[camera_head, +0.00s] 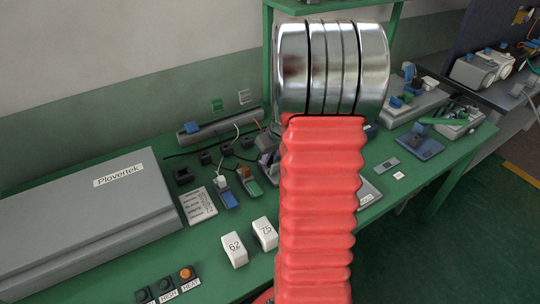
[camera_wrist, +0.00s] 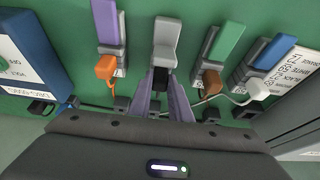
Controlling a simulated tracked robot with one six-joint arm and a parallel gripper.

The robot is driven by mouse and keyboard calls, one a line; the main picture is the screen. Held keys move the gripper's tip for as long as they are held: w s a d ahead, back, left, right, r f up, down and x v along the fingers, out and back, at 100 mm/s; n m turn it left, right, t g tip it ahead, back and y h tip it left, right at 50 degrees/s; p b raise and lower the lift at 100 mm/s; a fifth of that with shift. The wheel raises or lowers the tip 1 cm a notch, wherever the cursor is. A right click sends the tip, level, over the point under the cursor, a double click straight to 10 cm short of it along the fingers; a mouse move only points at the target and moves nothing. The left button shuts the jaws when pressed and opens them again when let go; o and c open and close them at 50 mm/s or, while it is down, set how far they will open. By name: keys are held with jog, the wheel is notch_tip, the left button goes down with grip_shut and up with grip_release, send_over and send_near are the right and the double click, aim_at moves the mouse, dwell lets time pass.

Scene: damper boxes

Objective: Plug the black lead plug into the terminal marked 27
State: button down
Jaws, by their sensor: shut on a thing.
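In the wrist view my gripper (camera_wrist: 164,92) is shut on the black lead plug (camera_wrist: 160,76), which shows dark between the two purple-grey fingers. The plug is right at the near end of a grey terminal (camera_wrist: 165,38). I cannot tell whether it is in the terminal. Beside it are a purple terminal (camera_wrist: 106,24) with an orange plug (camera_wrist: 106,68), a green terminal (camera_wrist: 229,40) with a brown plug (camera_wrist: 211,82), and a blue terminal (camera_wrist: 272,54) with a white plug (camera_wrist: 257,88).
A printed card (camera_wrist: 292,67) lies right of the terminals; its lines are partly readable. A blue-edged box (camera_wrist: 28,62) stands at left. Dark blocks and leads lie near the gripper. In the head view a large grey case (camera_head: 85,225) and white blocks (camera_head: 234,250) stand on the green bench.

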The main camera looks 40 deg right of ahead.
jog(key=shift+f, duration=0.45)
jog(key=c, duration=1.6)
grip_release()
jog(key=shift+o, duration=0.2)
jog(key=v, duration=1.3)
jog(key=shift+r, duration=0.35)
jog(key=shift+s+m, duration=0.1)
jog(key=shift+m, duration=0.2)
